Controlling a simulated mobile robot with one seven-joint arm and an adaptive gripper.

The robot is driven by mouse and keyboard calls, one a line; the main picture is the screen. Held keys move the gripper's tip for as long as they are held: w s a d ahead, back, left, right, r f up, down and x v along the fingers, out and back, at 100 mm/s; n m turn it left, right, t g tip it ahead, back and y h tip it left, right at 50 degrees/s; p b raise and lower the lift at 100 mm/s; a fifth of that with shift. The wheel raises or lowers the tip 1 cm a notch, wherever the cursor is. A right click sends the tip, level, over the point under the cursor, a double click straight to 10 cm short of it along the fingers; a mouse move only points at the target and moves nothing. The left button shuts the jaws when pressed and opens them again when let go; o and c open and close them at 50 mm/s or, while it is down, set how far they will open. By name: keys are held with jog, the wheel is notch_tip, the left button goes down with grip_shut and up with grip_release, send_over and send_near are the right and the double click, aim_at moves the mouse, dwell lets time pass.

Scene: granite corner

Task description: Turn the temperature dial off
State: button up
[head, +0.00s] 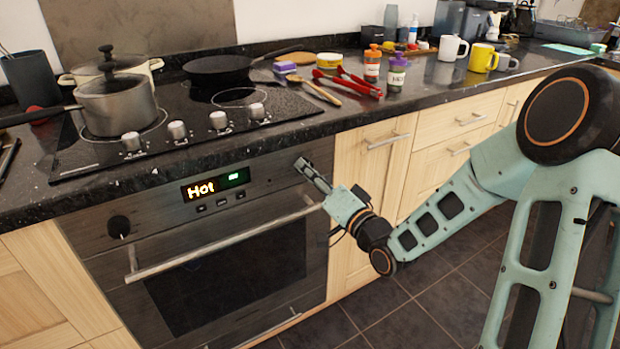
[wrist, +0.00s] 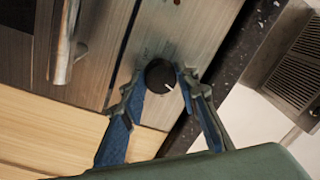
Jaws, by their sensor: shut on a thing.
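The oven (head: 220,270) has a dark round dial at the right end of its control panel, hidden behind my gripper in the head view. In the wrist view this temperature dial (wrist: 160,77) shows between my fingertips, with a short white mark pointing to the lower right of the picture. My gripper (head: 303,166) reaches the right end of the panel. In the wrist view my gripper (wrist: 159,82) has one finger on each side of the dial and is shut on it. The oven display (head: 215,184) shows "Hot" in orange and small green characters.
A second black dial (head: 119,227) sits at the panel's left end. The oven handle (head: 225,240) sticks out below the panel. Above are hob knobs (head: 177,130), a pot (head: 117,105) and a frying pan (head: 217,68). The floor in front is clear.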

jog(key=shift+n+b, duration=0.75)
jog(key=shift+n, duration=1.05)
jog(key=o, duration=1.1)
jog(key=shift+o, duration=0.2)
jog(key=shift+d, duration=0.1)
jog(key=v, duration=0.7)
jog(key=shift+s, duration=0.2)
jog(key=shift+w+d+n, duration=0.1)
jog(key=shift+n, duration=0.3)
